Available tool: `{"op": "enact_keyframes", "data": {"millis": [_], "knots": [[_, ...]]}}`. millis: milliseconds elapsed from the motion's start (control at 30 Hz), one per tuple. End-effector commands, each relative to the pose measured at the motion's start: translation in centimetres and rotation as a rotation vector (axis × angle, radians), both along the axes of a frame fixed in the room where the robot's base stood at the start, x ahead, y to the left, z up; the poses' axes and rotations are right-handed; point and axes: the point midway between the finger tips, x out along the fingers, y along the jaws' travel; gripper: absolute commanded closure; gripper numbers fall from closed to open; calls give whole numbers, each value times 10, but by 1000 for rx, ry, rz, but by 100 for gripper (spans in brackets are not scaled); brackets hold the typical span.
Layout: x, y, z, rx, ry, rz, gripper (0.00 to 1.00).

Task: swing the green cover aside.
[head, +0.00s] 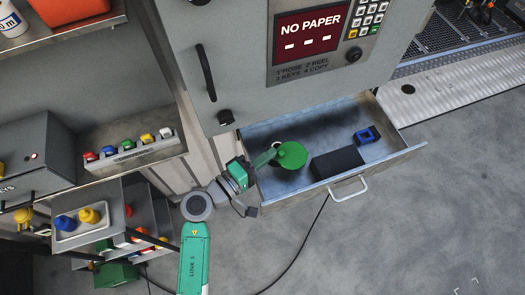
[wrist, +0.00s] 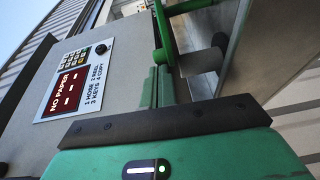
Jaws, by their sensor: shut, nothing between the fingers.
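The green cover (head: 292,154) shows in the head view as a round green disc above the left part of the open drawer, below the cabinet front. In the wrist view a green upright piece with a bar running off at the top (wrist: 163,28) appears to be this cover, seen nearly edge-on. My gripper (head: 273,154) comes in from the left, its narrow green fingers together and empty. The fingertips (wrist: 158,68) are very close to the cover; I cannot tell whether they touch it. What lies behind the disc is hidden.
The open drawer (head: 412,150) holds a black box (head: 336,163) and a blue square ring (head: 367,135). The cabinet (head: 235,75) with its "NO PAPER" display (head: 311,31) stands above. Shelves with coloured items (head: 130,150) are at left. The floor at lower right is clear.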

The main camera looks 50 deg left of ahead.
Motion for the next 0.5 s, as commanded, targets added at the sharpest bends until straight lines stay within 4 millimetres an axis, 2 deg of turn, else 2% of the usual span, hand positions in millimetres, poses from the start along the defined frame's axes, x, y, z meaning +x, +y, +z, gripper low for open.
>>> {"op": "enact_keyframes", "data": {"millis": [500], "knots": [[-6,-31,-1,0,0,-16,100]]}}
